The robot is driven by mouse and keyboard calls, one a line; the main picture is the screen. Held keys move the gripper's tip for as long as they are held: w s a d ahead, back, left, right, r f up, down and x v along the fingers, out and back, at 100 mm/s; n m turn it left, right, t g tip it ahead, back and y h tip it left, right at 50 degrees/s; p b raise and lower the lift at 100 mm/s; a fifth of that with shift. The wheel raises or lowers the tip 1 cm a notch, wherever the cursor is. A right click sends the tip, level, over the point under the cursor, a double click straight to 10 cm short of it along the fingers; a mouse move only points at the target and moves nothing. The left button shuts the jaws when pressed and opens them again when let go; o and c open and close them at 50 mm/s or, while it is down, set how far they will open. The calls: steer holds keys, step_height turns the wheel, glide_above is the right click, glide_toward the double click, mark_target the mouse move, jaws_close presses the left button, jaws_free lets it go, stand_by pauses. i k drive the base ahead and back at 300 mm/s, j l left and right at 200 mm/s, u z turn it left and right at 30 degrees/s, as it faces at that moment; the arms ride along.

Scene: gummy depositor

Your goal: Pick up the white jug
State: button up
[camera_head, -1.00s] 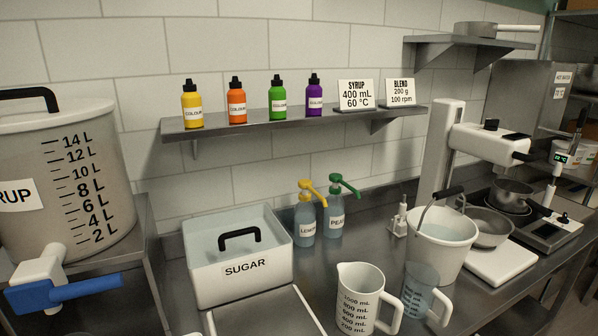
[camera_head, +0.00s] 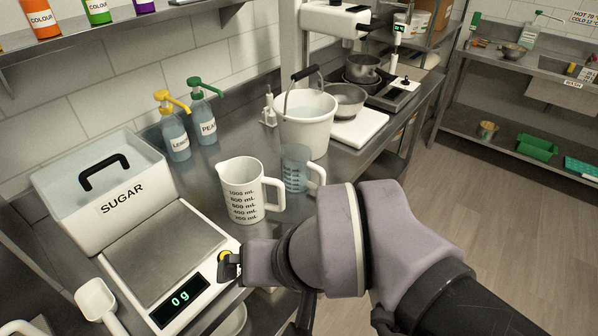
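The white jug (camera_head: 240,192) stands upright on the steel counter, right of the scale. Black volume marks are on its front and its handle (camera_head: 271,194) points right. My gripper (camera_head: 228,265) is in front of and below the jug in the picture, near the scale's right edge, apart from the jug. My wrist and arm reach in from the lower right. The fingers are small and partly hidden by the wrist, so I cannot tell whether they are open.
A clear blue-grey jug (camera_head: 294,168) stands close by on the right, with a white bucket (camera_head: 306,130) behind it. The scale (camera_head: 160,262) reads 0 g on the left, beside the sugar bin (camera_head: 105,197). Pump bottles (camera_head: 177,138) stand behind. A white scoop (camera_head: 97,300) is at lower left.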

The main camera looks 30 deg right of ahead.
mark_target(243, 181)
steer(key=j+z, duration=0.2)
steer(key=j, duration=0.4)
steer(key=j+z, duration=0.25)
steer(key=j, duration=0.4)
steer(key=k+j+z, duration=0.2)
steer(key=j, duration=0.4)
steer(key=i, duration=0.05)
